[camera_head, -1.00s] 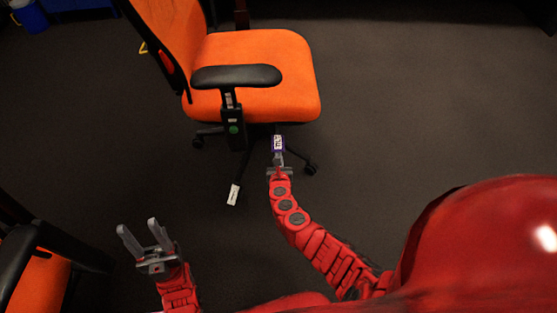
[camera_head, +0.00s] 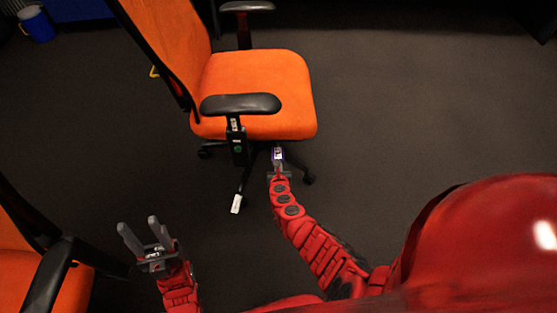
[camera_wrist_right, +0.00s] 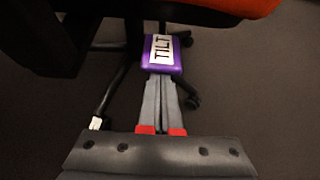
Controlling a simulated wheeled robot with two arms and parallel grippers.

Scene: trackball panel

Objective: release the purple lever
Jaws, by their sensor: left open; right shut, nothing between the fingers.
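The purple lever (camera_head: 278,155) juts out under the seat of the orange chair (camera_head: 255,90). In the right wrist view the purple lever (camera_wrist_right: 177,69) carries a white label reading TILT. My right gripper (camera_head: 279,165) is shut and empty, its fingers pointing at the lever. In the right wrist view the shut fingertips (camera_wrist_right: 162,78) reach the lever's near edge; I cannot tell if they touch or lie under it. My left gripper (camera_head: 139,227) is open and empty, above the floor at the lower left.
A black armrest (camera_head: 240,104) overhangs the near side of the chair. A white tag (camera_head: 236,204) is on a chair leg below. Another orange chair (camera_head: 75,290) stands at the lower left. A blue bin (camera_head: 38,27) is far back. The floor at right is clear.

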